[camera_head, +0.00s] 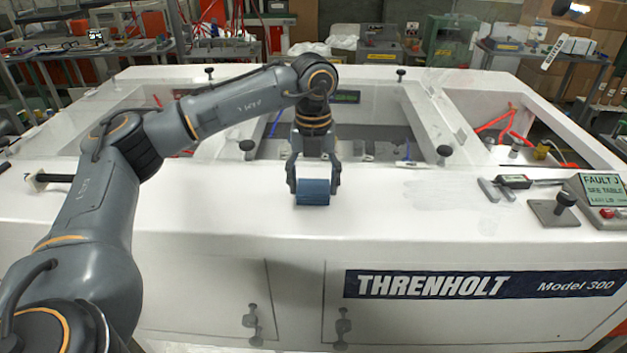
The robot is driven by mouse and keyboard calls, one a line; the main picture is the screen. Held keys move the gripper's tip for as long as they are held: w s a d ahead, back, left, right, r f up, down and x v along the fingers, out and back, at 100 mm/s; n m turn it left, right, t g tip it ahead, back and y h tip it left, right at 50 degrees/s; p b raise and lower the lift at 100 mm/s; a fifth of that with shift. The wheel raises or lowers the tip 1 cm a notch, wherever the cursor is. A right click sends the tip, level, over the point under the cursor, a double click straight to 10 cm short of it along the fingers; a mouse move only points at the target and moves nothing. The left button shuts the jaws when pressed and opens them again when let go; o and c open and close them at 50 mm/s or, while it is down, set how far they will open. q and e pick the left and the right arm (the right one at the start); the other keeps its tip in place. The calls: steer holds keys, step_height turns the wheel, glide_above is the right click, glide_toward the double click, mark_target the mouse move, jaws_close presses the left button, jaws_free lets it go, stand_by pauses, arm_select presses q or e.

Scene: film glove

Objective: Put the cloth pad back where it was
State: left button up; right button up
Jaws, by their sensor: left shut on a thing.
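The cloth pad (314,193) is a small blue block at the front middle of the white machine top (400,220). My left gripper (314,188) points down over it, with one finger on each side, and is shut on it. The pad is at or just above the white surface; I cannot tell whether it touches. The gripper hides part of its upper side. My right gripper is not in view.
A fault display (604,188), a black-knobbed plate (554,211) and a handheld gauge (514,182) lie at the right. Black knobs stand along the opening's edge, one left of my gripper (247,146) and one right (444,152). The white surface around the pad is clear.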

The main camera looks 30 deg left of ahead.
mark_target(313, 185)
arm_select(q)
steer(key=shift+f, duration=0.15)
steer(key=o, duration=1)
steer(key=shift+r, duration=0.75)
steer(key=shift+r+b, duration=0.7)
steer(key=shift+r, duration=4.8)
